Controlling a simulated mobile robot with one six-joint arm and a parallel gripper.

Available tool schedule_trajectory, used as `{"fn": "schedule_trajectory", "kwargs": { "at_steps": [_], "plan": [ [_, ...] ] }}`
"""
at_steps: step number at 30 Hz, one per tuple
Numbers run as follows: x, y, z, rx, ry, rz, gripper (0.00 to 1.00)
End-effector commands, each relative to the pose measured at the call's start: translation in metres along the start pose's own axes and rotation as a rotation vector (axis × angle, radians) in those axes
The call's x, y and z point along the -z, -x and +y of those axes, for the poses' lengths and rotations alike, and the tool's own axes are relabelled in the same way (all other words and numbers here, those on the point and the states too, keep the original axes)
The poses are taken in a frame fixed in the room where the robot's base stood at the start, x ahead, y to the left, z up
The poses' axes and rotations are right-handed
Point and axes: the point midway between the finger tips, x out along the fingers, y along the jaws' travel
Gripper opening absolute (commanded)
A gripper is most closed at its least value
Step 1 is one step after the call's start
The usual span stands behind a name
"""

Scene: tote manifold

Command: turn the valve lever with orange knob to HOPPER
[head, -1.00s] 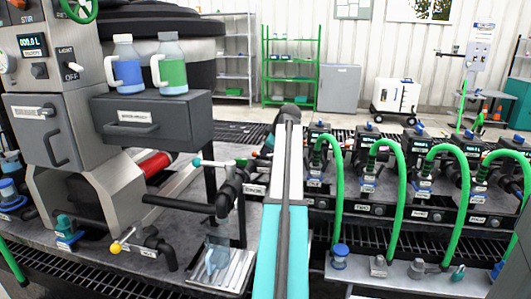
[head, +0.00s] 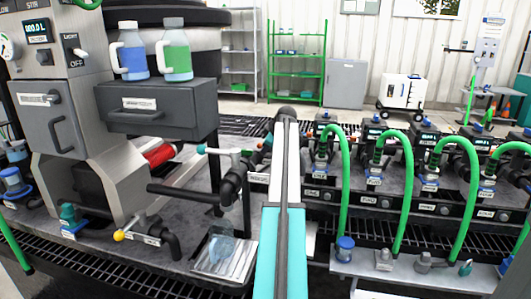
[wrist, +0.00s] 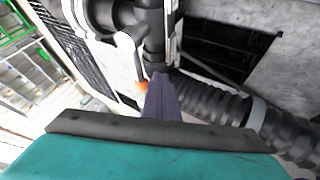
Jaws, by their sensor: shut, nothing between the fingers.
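In the wrist view the orange knob (wrist: 143,86) sits at the end of a white lever (wrist: 129,58) beside dark pipework. My gripper (wrist: 163,85) shows as narrow dark fingers, shut and empty, just right of the knob. Whether they touch it I cannot tell. My arm hides the fingertips and most of the valve there. The HOPPER label cannot be read in either view.
Left of my arm are a teal-tipped lever (head: 201,149), black pipes and a yellow-knobbed lever (head: 118,236). A metal tray (head: 226,256) lies below. Green hoses (head: 403,160) loop over pumps at right. A grey drawer box (head: 160,108) with two bottles stands at left.

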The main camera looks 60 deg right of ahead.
Motion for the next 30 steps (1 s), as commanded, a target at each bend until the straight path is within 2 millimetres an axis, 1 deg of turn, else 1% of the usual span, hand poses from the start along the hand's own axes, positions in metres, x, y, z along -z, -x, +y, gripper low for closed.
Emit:
{"fn": "schedule_trajectory", "kwargs": {
  "at_steps": [1, 6, 20, 30],
  "plan": [
    [0.000, -0.002, 0.005, 0.000, 0.000, 0.000, 0.00],
    [0.001, -0.004, 0.011, 0.000, 0.000, 0.000, 0.00],
    [0.000, -0.004, 0.013, 0.000, -0.001, 0.000, 0.00],
    [0.004, -0.009, 0.026, -0.002, -0.001, 0.000, 0.00]
  ]
}}
